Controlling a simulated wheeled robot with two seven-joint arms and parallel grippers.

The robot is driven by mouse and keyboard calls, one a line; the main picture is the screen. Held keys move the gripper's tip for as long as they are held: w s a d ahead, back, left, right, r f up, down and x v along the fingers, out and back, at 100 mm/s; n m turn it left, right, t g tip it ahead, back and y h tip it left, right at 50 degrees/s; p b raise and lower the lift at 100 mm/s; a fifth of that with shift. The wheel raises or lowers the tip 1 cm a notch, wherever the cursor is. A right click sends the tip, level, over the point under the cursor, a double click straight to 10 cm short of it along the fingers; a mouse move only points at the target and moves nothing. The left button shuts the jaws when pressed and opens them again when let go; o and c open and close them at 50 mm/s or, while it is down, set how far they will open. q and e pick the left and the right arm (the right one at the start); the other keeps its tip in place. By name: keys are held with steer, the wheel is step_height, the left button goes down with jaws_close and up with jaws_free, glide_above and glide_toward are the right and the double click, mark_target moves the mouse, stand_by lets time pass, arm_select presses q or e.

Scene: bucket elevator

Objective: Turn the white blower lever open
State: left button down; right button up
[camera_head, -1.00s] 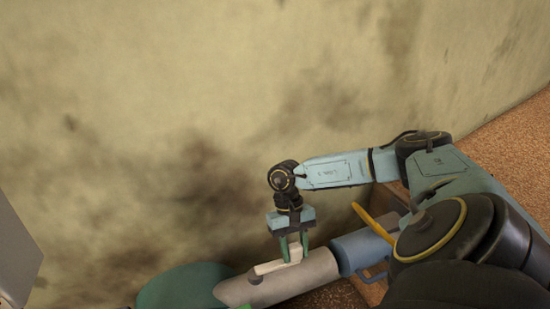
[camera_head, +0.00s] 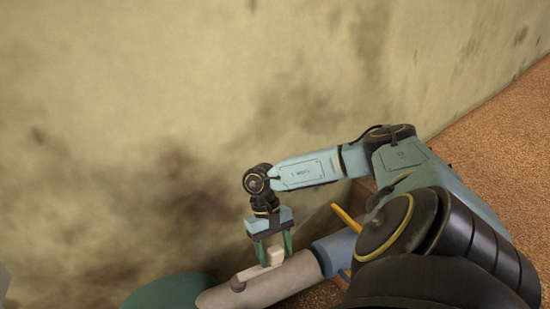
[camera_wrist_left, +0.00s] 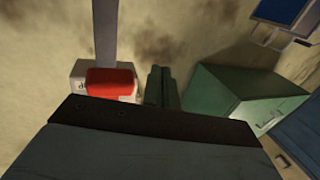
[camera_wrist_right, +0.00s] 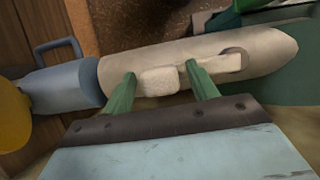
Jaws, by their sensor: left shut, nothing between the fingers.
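The white lever (camera_head: 256,267) sits on top of a pale grey pipe (camera_head: 265,284) in the head view. In the right wrist view the lever (camera_wrist_right: 200,73) lies along the pipe, with a pivot at its right end and a block-shaped handle at its left end. My right gripper (camera_head: 272,262) is open over the lever, with one green finger on each side of the handle block. In the right wrist view gaps show beside the block, though contact is hard to judge. My left gripper (camera_wrist_left: 163,88) is shut and empty in the left wrist view; it is outside the head view.
A blue pipe section (camera_wrist_right: 62,88) with a small handle adjoins the grey pipe. A green rounded body (camera_head: 165,292) lies at its other end. A stained wall (camera_head: 150,120) stands behind. The left wrist view shows a red-and-white box (camera_wrist_left: 108,80) and a green box (camera_wrist_left: 240,100).

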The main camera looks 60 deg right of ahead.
steer(key=shift+r, duration=0.15)
steer(key=p+v, duration=0.2)
steer(key=v, duration=0.4)
steer(key=shift+w+r, duration=0.1)
steer(key=shift+r, duration=0.05)
arm_select(q)
steer(key=s+a+f+g+y+p, duration=0.2)
steer(key=s+a+f+g, duration=0.3)
steer(key=s+f+g, duration=0.4)
steer(key=shift+s+a+f+n+g+y, duration=0.35)
steer(key=shift+f+g+y, duration=0.65)
steer(key=shift+f, duration=1.1)
arm_select(e)
steer(key=v, duration=0.6)
steer(key=shift+r, duration=0.35)
steer(key=shift+w+d, duration=0.1)
steer(key=shift+d, duration=0.05)
